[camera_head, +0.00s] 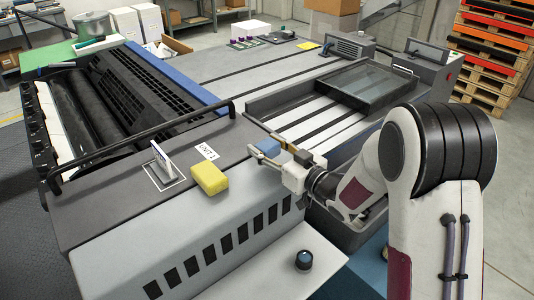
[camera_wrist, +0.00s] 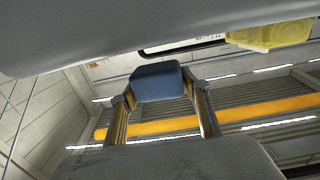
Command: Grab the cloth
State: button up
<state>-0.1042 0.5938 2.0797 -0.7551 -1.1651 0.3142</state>
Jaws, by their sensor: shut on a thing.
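A small blue, padded-looking piece (camera_wrist: 158,82), which I take to be the folded cloth, sits between the fingertips of my gripper (camera_wrist: 160,96). It also shows as a small grey-blue patch (camera_head: 266,147) at the gripper's end in the head view. My gripper (camera_head: 268,152) is shut on it and appears above the grey machine's near edge, right of the yellow block. The fingers press on its two sides. Its far side is hidden.
A yellow sponge-like block (camera_head: 209,179) lies on the machine top (camera_head: 110,205) beside a white label (camera_head: 206,151). A handled tool (camera_head: 163,162) stands left of it on a marked square. A black rail (camera_head: 150,138) runs behind. A glass-topped tray (camera_head: 360,85) is farther back.

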aim_at(267, 144)
jog(key=shift+r, duration=3.45)
